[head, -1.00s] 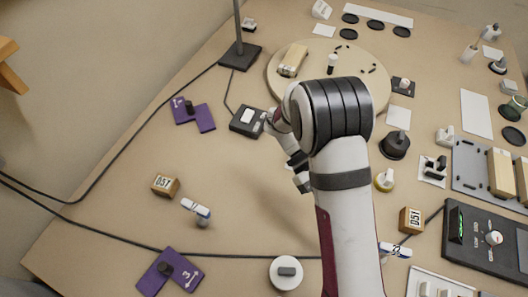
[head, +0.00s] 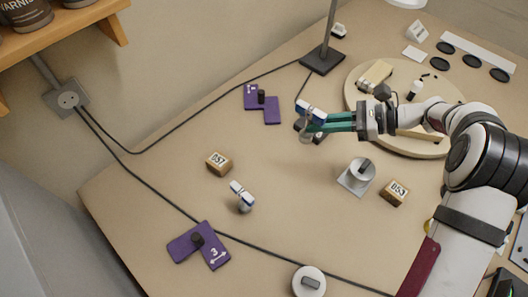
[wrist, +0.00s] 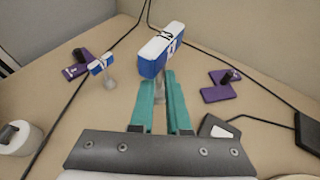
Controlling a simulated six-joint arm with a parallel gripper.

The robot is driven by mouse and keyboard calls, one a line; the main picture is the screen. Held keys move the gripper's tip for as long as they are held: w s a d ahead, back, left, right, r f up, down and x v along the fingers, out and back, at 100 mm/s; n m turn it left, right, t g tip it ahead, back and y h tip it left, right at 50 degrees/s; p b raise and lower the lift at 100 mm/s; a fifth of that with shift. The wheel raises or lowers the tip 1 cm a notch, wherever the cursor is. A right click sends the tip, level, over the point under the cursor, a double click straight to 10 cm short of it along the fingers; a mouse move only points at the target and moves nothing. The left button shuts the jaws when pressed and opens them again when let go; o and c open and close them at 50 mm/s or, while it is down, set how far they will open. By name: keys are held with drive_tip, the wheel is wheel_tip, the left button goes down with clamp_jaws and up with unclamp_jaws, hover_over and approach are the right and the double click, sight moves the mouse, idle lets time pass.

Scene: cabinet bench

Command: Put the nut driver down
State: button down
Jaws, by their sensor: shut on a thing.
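A nut driver (head: 312,112) with a blue and white block handle and a grey stem is in my gripper (head: 330,122). In the wrist view the teal fingers of my gripper (wrist: 158,88) close on its stem, below the handle (wrist: 160,50). The handle is on top; I cannot tell whether the lower end touches the bench. A second driver of the same look (head: 242,195) stands on the bench to the lower left, and it also shows in the wrist view (wrist: 101,64).
Purple plates with dark knobs lie at the back (head: 271,110) and front left (head: 214,262). A wooden 057 block (head: 219,163), a 053 block (head: 395,193) and a white knob on a plate (head: 357,177) stand nearby. A round board (head: 362,95) is behind my arm. Bare bench lies front-left of my gripper.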

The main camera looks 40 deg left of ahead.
drive_tip(key=shift+m+t, duration=0.3)
drive_tip(key=shift+t, duration=0.1)
drive_tip(key=s+a+f, duration=0.1)
drive_tip(key=a+f, duration=0.2)
drive_tip(key=f, duration=0.1)
drive_tip(key=s+a+f, duration=0.1)
drive_tip(key=a+f, duration=0.3)
drive_tip(key=f, duration=0.1)
drive_tip(key=s+a+f, duration=0.1)
drive_tip(key=a+f, duration=0.3)
drive_tip(key=f, duration=0.1)
drive_tip(key=shift+a+f, duration=0.15)
drive_tip(key=shift+a, duration=0.05)
drive_tip(key=shift+f, duration=0.4)
drive_tip(key=c, duration=0.9)
unclamp_jaws()
drive_tip(key=shift+f, duration=0.1)
